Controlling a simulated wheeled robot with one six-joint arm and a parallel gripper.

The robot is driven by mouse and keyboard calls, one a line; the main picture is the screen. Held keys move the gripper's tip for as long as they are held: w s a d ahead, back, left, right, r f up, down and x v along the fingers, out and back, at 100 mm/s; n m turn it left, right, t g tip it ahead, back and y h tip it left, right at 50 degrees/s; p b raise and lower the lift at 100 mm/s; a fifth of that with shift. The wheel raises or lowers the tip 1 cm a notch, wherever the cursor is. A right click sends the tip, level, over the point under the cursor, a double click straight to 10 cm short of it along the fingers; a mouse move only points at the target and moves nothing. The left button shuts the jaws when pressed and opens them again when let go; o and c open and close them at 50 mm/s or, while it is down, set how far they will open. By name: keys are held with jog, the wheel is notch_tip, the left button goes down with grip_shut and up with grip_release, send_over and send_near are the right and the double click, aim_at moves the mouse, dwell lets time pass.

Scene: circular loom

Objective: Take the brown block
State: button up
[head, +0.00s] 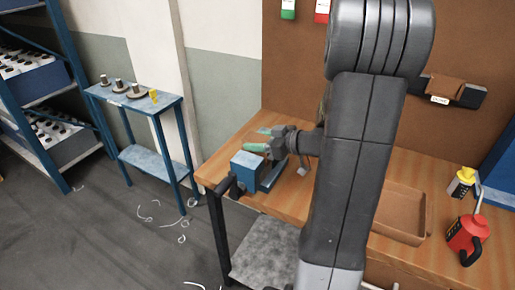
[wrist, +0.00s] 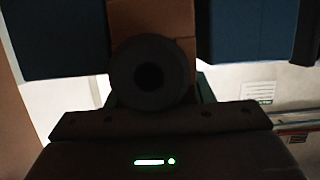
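A brown block-like piece (head: 445,86) sits in a dark holder with a white label on the brown back panel, at the right of the head view. In the wrist view, a brown surface (wrist: 155,22) shows between two dark blue shapes; I cannot tell whether it is the same piece. My gripper (head: 262,140) seems to point left over the workbench, by a blue vise (head: 247,166), far to the left of the brown piece. Teal parts show at its tip. My arm hides much of the area behind it, and the finger opening is not clear.
The wooden workbench (head: 310,197) carries a brown tray (head: 397,238) and a red can (head: 467,235) with a yellow-capped bottle (head: 461,182) at the right. A small blue table (head: 140,102) with spools and a blue shelf rack (head: 45,85) stand at the left.

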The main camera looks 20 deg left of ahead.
aim_at(258, 138)
grip_shut()
jog(key=shift+r+b, duration=0.4)
jog(key=shift+r, duration=0.2)
jog(key=shift+r, duration=0.1)
jog(key=shift+r+p, duration=0.45)
jog(key=shift+r, duration=2.15)
